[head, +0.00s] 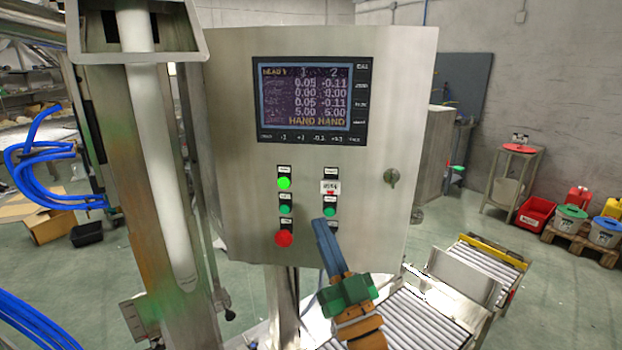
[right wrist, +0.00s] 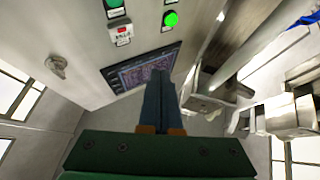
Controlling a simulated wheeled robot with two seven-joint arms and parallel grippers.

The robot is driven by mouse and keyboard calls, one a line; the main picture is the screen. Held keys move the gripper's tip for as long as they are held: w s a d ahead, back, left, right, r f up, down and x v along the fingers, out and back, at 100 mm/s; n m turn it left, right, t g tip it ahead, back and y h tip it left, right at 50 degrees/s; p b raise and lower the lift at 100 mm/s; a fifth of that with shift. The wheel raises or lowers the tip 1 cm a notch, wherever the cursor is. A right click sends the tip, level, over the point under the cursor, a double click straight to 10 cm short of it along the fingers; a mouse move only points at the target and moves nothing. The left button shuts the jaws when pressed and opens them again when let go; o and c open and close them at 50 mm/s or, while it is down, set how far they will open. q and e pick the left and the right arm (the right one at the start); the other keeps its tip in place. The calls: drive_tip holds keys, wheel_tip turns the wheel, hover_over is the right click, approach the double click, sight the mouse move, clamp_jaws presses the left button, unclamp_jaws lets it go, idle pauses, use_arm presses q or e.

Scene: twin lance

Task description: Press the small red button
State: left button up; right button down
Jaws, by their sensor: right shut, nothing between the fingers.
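The steel control cabinet (head: 230,120) stands ahead. I cannot tell whether the fingertips touch the panel. My left gripper is not in view.
A large red button (head: 284,239) is at the bottom of the left column, below a lit green button (head: 284,183). A display screen (head: 312,100) is above. A roller conveyor (head: 420,318) lies below right.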

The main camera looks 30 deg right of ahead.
sight(330, 192)
use_arm(q)
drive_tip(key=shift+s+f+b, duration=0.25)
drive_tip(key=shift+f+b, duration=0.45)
drive_tip(key=shift+b, duration=0.05)
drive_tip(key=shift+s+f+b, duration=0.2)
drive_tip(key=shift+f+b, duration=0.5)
drive_tip(key=shift+b, duration=0.05)
use_arm(e)
drive_tip(key=shift+w+d+r, duration=0.25)
drive_tip(key=shift+w+d, duration=1.1)
drive_tip(key=shift+w+d+r, duration=0.2)
drive_tip(key=shift+w+d, duration=1.1)
drive_tip(key=shift+d, duration=0.05)
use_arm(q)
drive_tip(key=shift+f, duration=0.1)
use_arm(e)
drive_tip(key=shift+w, duration=0.1)
drive_tip(key=shift+w+d, duration=0.2)
drive_tip(key=shift+d, duration=0.05)
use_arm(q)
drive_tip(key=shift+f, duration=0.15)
use_arm(e)
drive_tip(key=shift+w+d, duration=0.2)
drive_tip(key=shift+a, duration=0.1)
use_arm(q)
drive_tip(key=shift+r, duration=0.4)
use_arm(e)
drive_tip(key=shift+s+a, duration=0.35)
drive_tip(key=shift+s, duration=0.2)
